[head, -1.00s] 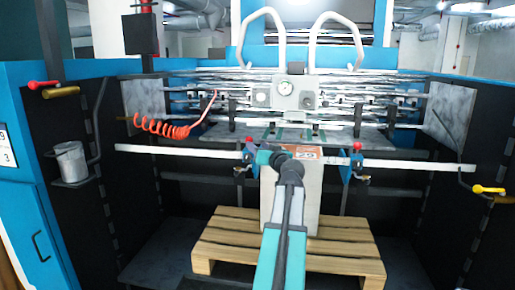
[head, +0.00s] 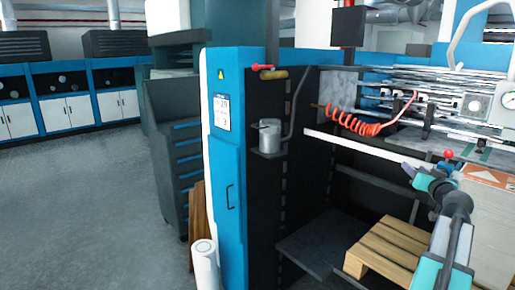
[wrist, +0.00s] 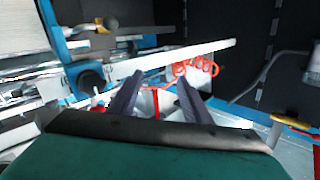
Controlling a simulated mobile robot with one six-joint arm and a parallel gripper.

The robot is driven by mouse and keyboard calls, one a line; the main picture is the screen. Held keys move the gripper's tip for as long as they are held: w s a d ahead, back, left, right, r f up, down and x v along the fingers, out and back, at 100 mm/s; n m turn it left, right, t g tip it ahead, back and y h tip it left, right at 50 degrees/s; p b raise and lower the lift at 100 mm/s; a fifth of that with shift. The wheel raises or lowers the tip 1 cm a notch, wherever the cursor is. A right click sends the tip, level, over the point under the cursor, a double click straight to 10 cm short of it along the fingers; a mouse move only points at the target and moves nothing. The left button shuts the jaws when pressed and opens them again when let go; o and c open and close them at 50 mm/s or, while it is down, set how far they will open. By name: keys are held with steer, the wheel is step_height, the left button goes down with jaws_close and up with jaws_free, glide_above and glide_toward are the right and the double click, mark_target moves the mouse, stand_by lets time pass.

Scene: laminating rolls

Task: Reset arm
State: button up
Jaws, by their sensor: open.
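My gripper (head: 411,171) is at the right of the head view, raised in front of the blue and black machine, beside a grey box-like stack (head: 480,205). Its dark fingers stand apart with nothing between them; they also show in the wrist view (wrist: 157,98). In the wrist view a white bar (wrist: 150,68) and a red coiled hose (wrist: 195,68) lie beyond the fingertips. I cannot tell how far they are from the fingers.
The machine's blue side panel (head: 228,165) stands left of the arm, with a grey can (head: 270,135) on a bracket. A wooden pallet (head: 385,250) lies low inside. A white roll (head: 205,265) stands by the panel. Open floor (head: 80,210) lies at the left.

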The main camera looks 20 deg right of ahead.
steer(key=w+a+f+n+g+y, duration=0.1)
steer(key=w+a+f+n+y, duration=0.4)
steer(key=w+a+f, duration=1.7)
steer(key=s+a+f+n+g+y, duration=0.2)
steer(key=a+f+g+y, duration=0.4)
steer(key=a+f, duration=2.15)
steer(key=s+a+f+n+g+y, duration=0.25)
steer(key=s+a+f+g, duration=0.45)
steer(key=s+a+f, duration=1.35)
steer(key=s+a+f+n+g+h, duration=0.1)
steer(key=s+a+g, duration=0.1)
steer(key=s, duration=0.5)
steer(key=s+a+f+n+g+h, duration=0.1)
steer(key=s+a+f+g, duration=0.1)
steer(key=s, duration=0.5)
steer(key=s+d+r+m+g+h, duration=0.1)
steer(key=s+d+m+g+h, duration=0.1)
steer(key=s+d, duration=0.4)
steer(key=shift+s+d+r+m+g+h, duration=0.15)
steer(key=shift+s+m+g+h, duration=0.25)
steer(key=shift+s, duration=0.7)
